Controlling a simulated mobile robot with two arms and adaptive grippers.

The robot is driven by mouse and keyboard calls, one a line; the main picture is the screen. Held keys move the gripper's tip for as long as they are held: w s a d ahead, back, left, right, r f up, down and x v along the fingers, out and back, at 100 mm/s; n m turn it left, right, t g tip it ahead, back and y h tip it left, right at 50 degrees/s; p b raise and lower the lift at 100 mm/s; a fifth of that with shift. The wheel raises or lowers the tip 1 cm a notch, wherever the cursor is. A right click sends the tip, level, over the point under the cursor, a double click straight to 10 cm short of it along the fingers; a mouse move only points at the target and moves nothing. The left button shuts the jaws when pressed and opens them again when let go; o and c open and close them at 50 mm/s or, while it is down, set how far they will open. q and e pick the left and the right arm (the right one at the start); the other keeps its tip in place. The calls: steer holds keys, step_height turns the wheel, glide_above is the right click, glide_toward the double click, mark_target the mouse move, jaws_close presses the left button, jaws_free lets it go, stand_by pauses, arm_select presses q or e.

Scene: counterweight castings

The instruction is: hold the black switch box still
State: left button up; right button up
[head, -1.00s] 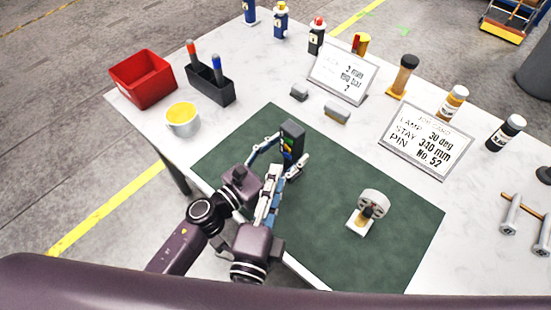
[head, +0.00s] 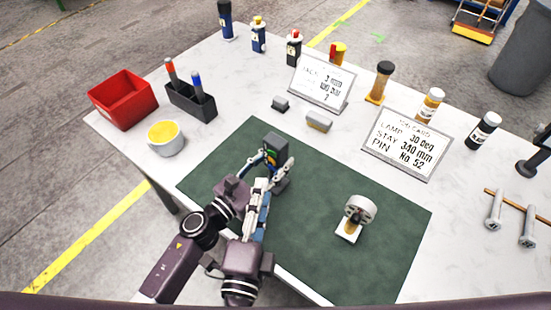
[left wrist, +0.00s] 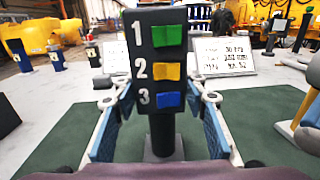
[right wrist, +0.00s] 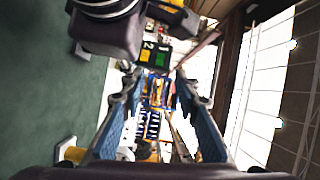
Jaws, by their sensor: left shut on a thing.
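The black switch box (head: 275,150) stands upright on a post on the green mat (head: 310,215). In the left wrist view the switch box (left wrist: 160,45) faces me, with green, yellow and blue switches numbered 1, 2 and 3. My left gripper (left wrist: 158,88) is shut on it, one finger on each side. In the head view my left gripper (head: 272,165) is partly hidden by the right one. My right gripper (head: 260,188) is beside it, in front of the box. In the right wrist view the right gripper's fingers (right wrist: 157,78) are apart with nothing held between them; the box shows beyond them.
A round grey fixture (head: 358,212) stands on the mat's right part. The mat's front right is clear.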

steer(key=shift+r, duration=0.15)
steer(key=c, duration=0.4)
steer(key=r, duration=0.1)
steer(key=d+r+t, duration=0.1)
steer(key=r, duration=0.1)
steer(key=d+r+n+t+h, duration=0.1)
steer(key=shift+w+d+r, duration=0.2)
steer(key=shift+d+r, duration=0.05)
steer(key=shift+r, duration=0.15)
jaws_close()
steer(key=s+r+n+t+y, duration=0.25)
steer(key=r+n+y, duration=0.3)
steer(key=n, duration=0.35)
steer(key=s+r+n+t+y, duration=0.2)
steer(key=r+n+t+y, duration=0.3)
steer(key=n, duration=0.4)
steer(key=d+f+n+g+y, duration=0.1)
steer(key=d+f+n+g, duration=0.1)
steer(key=f+n+g, duration=0.3)
steer(key=d+f+n+g+y, duration=0.1)
steer(key=f+n+g, duration=0.5)
steer(key=f+n, duration=0.5)
steer(key=n, duration=0.7)
steer(key=shift+w+d+f, duration=0.15)
steer(key=shift+w+d, duration=0.05)
steer(key=shift+d, duration=0.2)
